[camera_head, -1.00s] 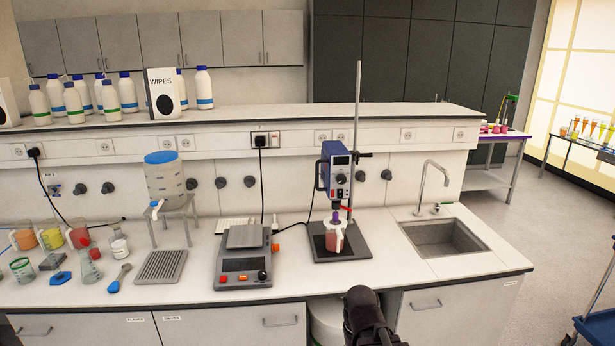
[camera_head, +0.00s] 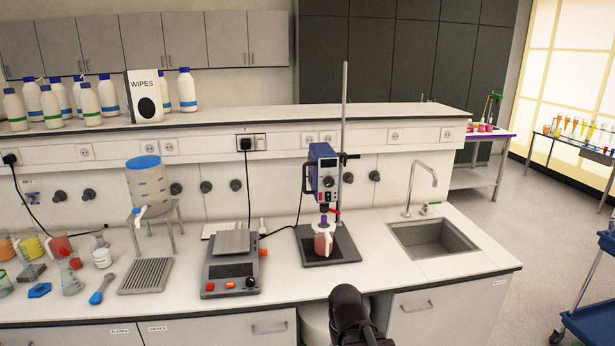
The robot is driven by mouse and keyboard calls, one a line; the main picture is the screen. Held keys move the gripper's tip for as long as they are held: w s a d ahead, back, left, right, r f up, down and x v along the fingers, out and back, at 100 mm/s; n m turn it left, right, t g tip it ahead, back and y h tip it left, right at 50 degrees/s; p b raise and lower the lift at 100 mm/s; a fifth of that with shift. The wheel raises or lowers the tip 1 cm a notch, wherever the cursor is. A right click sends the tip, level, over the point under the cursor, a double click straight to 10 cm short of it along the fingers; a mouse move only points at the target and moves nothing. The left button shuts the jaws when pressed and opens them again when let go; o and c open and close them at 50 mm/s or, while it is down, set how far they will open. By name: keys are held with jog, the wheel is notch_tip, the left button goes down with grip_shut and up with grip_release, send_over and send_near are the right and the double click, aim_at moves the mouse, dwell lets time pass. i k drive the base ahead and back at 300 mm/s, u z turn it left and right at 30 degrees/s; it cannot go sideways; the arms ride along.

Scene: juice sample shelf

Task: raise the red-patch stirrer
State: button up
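The stirrer (camera_head: 322,172) is a blue motor head with a grey front panel and a knob, held on a tall metal rod (camera_head: 344,110) in a dark base plate (camera_head: 345,246). A small red patch shows low on it, by the shaft. Its shaft goes down into a jug (camera_head: 323,240) with pinkish-red content and a pale lid, standing on the base plate. A dark rounded part of my arm shows at the bottom, in front of the bench and well apart from the stirrer. No gripper fingers can be made out.
A balance or hotplate (camera_head: 232,262) stands left of the stirrer and a sink (camera_head: 433,238) right of it. A drying rack (camera_head: 146,275), a tank on a stand (camera_head: 148,185) and several beakers are farther left. A blue trolley (camera_head: 590,325) stands on the floor at right.

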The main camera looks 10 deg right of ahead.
aim_at(322, 163)
jog(key=i, duration=0.9)
jog(key=u, duration=0.05)
